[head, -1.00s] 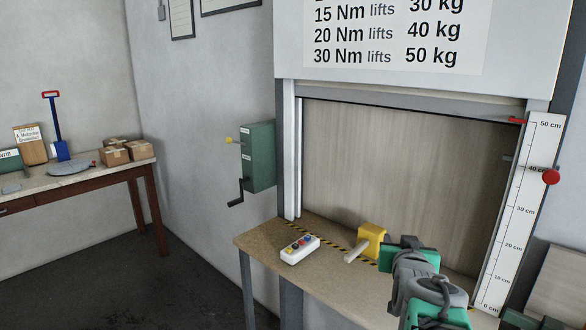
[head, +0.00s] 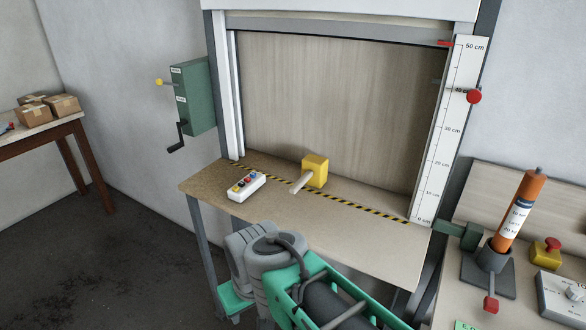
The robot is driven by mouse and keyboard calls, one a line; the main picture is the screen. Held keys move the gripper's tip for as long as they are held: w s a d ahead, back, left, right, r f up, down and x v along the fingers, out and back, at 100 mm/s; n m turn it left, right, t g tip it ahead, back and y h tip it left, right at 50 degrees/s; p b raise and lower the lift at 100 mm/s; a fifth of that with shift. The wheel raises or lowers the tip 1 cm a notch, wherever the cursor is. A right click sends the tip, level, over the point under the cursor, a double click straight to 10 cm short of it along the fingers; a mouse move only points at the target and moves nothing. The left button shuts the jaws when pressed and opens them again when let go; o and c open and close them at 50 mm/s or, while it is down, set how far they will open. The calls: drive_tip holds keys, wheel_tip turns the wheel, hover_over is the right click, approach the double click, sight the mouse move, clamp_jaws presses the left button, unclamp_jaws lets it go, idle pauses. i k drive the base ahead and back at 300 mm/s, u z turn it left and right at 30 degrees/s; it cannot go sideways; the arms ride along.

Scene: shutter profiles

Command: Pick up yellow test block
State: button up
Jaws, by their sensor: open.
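The yellow test block (head: 317,170) stands on the wood-coloured sill in the opening, by the black-and-yellow striped line. A pale round handle sticks out from its front toward the lower left. My gripper (head: 236,298) shows only in part, as a green piece low in the picture, in front of the sill and below left of the block. My grey wrist covers much of it and its fingertips are hidden. It is apart from the block, and I see nothing held.
A white button box (head: 247,186) lies on the sill left of the block. A white centimetre scale (head: 447,135) stands at the opening's right side. An orange cylinder tool (head: 522,205) stands on the right bench. A green crank box (head: 193,97) hangs on the left wall.

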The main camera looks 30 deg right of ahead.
sight(314, 167)
drive_tip(key=u, duration=0.35)
drive_tip(key=i, duration=0.85)
drive_tip(key=u, duration=0.25)
